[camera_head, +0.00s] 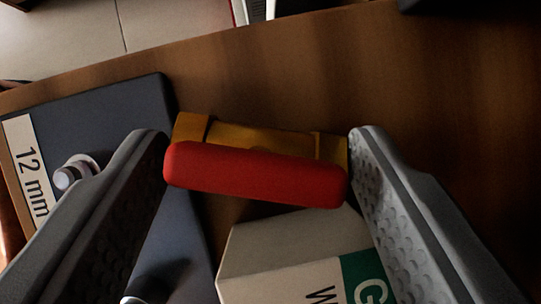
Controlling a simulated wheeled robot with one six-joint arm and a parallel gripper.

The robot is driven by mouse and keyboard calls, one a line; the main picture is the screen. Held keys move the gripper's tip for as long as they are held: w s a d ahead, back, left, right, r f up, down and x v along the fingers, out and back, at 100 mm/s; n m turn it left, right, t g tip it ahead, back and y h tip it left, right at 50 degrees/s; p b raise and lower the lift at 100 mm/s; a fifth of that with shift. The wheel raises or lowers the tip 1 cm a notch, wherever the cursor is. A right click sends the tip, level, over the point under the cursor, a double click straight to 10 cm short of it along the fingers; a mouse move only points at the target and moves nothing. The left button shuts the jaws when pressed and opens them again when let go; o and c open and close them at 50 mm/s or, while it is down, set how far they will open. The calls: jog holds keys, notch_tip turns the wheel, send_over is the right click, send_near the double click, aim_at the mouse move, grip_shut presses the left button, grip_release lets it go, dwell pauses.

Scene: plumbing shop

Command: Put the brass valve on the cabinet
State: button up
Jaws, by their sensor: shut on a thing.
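The brass valve (258,136), a yellow-gold body with a red handle (255,175), is in the middle of the head camera view. My gripper (258,160) is shut on it, with one grey finger at its left end and one at its right end. The red handle faces the camera and hides part of the brass body. The valve is over a brown wooden surface (430,90); I cannot tell whether it touches it. I cannot tell whether this surface belongs to the cabinet.
A dark blue-grey box (110,115) with a "12 mm" label and metal fittings lies at left. A white-and-green box (290,245) is just below the valve, close to the right finger. The wooden surface is clear at upper right. Its far edge borders a tiled floor (70,45).

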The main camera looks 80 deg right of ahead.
jog(key=shift+w+f, duration=0.2)
jog(key=shift+f, duration=0.15)
jog(key=o, duration=1.1)
jog(key=shift+o, duration=0.2)
jog(key=v, duration=1.2)
jog(key=shift+r, duration=0.2)
